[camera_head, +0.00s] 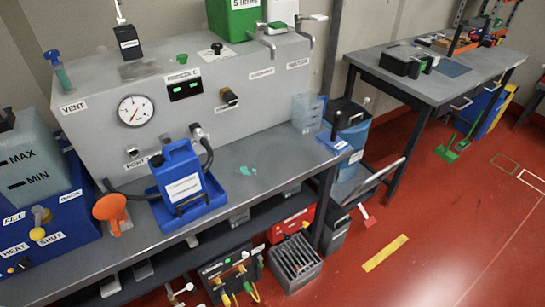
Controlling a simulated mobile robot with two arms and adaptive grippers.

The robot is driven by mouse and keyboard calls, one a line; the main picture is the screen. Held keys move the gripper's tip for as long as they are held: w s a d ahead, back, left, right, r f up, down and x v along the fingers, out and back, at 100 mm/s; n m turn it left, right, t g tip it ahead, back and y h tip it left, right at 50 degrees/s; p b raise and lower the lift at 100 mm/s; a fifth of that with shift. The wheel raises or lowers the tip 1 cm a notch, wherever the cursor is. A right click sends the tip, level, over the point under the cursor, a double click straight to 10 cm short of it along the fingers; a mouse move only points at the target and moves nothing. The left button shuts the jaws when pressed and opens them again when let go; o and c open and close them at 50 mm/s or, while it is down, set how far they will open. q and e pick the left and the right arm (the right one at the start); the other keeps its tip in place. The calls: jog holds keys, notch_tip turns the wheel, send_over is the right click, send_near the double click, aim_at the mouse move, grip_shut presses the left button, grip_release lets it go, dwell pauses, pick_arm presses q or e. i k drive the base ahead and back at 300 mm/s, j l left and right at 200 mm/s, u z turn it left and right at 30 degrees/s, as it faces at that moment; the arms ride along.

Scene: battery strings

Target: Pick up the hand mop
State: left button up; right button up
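A small tool that looks like the hand mop (334,143) lies at the right end of the grey bench. It has a flat blue pad with a dark upright handle and stands close to the bench's right edge. Neither of my grippers shows in the head view, so I cannot see whether they are open or shut.
A teal spill (246,170) is on the bench top, left of the blue pad. A blue jug (178,174) in a blue tray and an orange funnel (111,211) stand further left. A clear container (307,112) stands behind the pad. Red floor (420,240) is open at right.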

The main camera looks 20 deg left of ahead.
aim_at(337, 145)
jog(key=i+l+u, duration=0.1)
jog(key=i+l, duration=0.15)
jog(key=i+l+u, duration=0.1)
jog(key=i+l, duration=0.15)
jog(key=l, duration=0.15)
jog(key=i+l, duration=0.2)
jog(key=l, duration=0.15)
jog(key=u, duration=0.05)
